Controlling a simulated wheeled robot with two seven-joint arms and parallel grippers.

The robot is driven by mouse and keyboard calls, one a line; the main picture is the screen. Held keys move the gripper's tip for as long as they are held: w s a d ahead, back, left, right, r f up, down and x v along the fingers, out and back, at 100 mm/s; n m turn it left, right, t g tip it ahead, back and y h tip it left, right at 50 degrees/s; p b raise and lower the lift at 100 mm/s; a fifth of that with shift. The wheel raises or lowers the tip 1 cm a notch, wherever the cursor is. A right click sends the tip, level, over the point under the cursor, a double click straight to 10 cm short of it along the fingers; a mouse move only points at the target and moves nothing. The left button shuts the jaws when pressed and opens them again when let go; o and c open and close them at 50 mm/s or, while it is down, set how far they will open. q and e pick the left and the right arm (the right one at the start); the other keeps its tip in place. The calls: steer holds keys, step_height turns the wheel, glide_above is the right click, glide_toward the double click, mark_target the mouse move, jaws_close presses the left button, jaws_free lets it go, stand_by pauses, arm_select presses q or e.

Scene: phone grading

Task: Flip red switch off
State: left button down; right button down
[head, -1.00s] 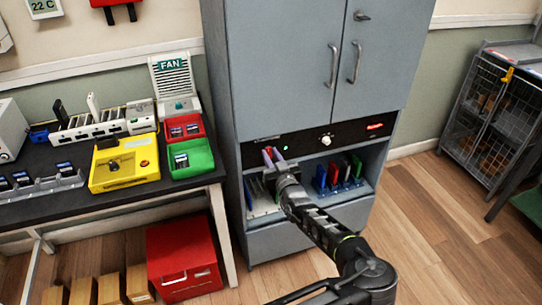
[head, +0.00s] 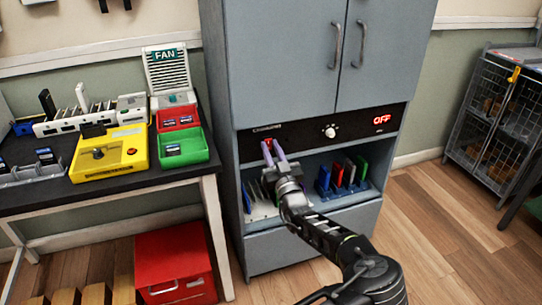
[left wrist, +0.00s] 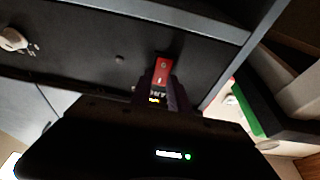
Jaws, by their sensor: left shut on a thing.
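The red switch (head: 267,143) is on the left part of the black control panel (head: 305,135) on the grey cabinet. In the left wrist view the red switch (left wrist: 163,68) shows between the purple fingers. My left gripper (head: 273,149) reaches up to the panel, shut on the switch. Its fingers partly hide the switch in the head view. No green light shows on the panel. My right gripper is in neither view.
Below the panel is an open shelf with blue, red and green upright items (head: 340,178). A white knob (head: 330,132) sits mid-panel. To the left a table holds a yellow device (head: 110,155), a green bin (head: 183,150) and a fan unit (head: 168,72).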

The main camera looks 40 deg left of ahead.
arm_select(q)
steer(key=c, duration=1.2)
jaws_free()
steer(key=shift+c, duration=0.2)
steer(key=shift+d, duration=0.1)
steer(key=v, duration=0.7)
steer(key=shift+s+d, duration=0.25)
steer(key=shift+f, duration=0.1)
